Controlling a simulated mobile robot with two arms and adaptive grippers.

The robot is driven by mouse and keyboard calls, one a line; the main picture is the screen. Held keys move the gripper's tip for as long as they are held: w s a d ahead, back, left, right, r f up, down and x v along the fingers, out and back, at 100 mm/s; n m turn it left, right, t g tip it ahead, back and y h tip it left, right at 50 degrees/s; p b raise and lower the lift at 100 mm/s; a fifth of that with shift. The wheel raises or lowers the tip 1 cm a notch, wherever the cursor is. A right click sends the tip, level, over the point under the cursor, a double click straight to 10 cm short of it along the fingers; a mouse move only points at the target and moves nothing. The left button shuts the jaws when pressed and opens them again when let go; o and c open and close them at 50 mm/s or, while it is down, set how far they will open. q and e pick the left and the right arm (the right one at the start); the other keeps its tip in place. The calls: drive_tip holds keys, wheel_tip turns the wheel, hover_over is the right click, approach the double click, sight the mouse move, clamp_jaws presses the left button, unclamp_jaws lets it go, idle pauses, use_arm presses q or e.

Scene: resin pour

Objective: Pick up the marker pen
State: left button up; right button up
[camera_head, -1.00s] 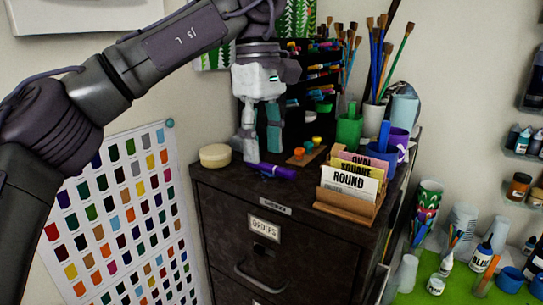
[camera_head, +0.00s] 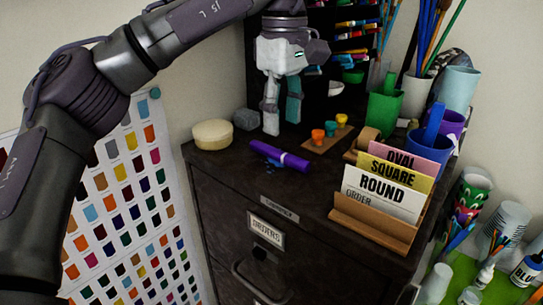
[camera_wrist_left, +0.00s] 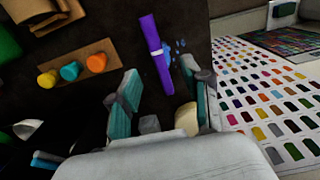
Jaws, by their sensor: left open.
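The purple marker pen (camera_head: 280,156) lies on top of the dark cabinet near its front edge, with a light band near its middle. It also shows in the left wrist view (camera_wrist_left: 156,55), ahead of and between the fingers. My left gripper (camera_head: 281,119) is open and empty above the cabinet, just behind the pen in the head view. Its teal-padded fingers (camera_wrist_left: 163,87) are apart and do not hold the pen. Small blue specks lie beside the pen. My right gripper is not in view.
A round cream tub (camera_head: 213,135) and a grey block (camera_head: 246,119) stand left of the gripper. A board with small paint pots (camera_head: 318,136) lies to the right. A wooden card holder (camera_head: 372,232) stands at the right front. Cups of brushes are behind it.

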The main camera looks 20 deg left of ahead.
sight(280, 152)
use_arm(q)
drive_tip(key=f, duration=0.3)
drive_tip(key=shift+w+a+f, duration=0.1)
drive_tip(key=shift+w+f, duration=0.05)
drive_tip(key=shift+w, duration=0.15)
drive_tip(key=f+p, duration=0.1)
drive_tip(key=f, duration=0.2)
drive_tip(key=shift+a, duration=0.2)
drive_tip(key=shift+f, duration=0.2)
drive_tip(key=shift+d, duration=0.1)
drive_tip(key=c, duration=0.7)
clamp_jaws()
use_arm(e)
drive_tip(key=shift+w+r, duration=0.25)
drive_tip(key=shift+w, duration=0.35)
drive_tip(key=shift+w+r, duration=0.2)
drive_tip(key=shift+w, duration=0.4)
